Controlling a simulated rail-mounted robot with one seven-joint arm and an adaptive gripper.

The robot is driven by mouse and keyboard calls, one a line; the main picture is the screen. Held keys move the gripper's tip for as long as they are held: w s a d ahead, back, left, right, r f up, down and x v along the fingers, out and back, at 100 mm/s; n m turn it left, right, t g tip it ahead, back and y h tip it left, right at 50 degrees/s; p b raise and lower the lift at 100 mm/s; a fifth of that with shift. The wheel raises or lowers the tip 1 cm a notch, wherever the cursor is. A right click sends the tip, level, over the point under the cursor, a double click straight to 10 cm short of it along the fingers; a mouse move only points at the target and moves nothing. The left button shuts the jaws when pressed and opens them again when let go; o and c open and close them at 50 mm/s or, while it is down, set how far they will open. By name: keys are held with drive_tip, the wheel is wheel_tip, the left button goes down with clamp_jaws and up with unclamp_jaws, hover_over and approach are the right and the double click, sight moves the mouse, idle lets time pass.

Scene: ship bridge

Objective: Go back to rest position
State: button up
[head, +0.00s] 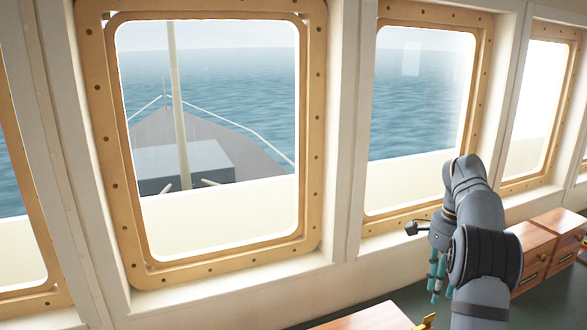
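My arm rises at the right of the head view, bent at the top, with its end hanging down on the left side of the arm. My gripper (436,288) points downward with teal fingers, in front of the wall under the right window. The fingers are small and partly covered by my own arm, so I cannot tell how far apart they are. I see nothing held between them.
Wooden boxes or drawers (535,262) stand at the right, close to my arm. A wooden top (365,318) shows at the bottom edge, with a small yellow piece (428,321) beside it. A dark green surface (402,297) lies below. Framed windows (312,130) line the wall.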

wheel_tip(320, 180, down, 8)
drive_tip(key=shift+r, duration=0.1)
idle(0.5)
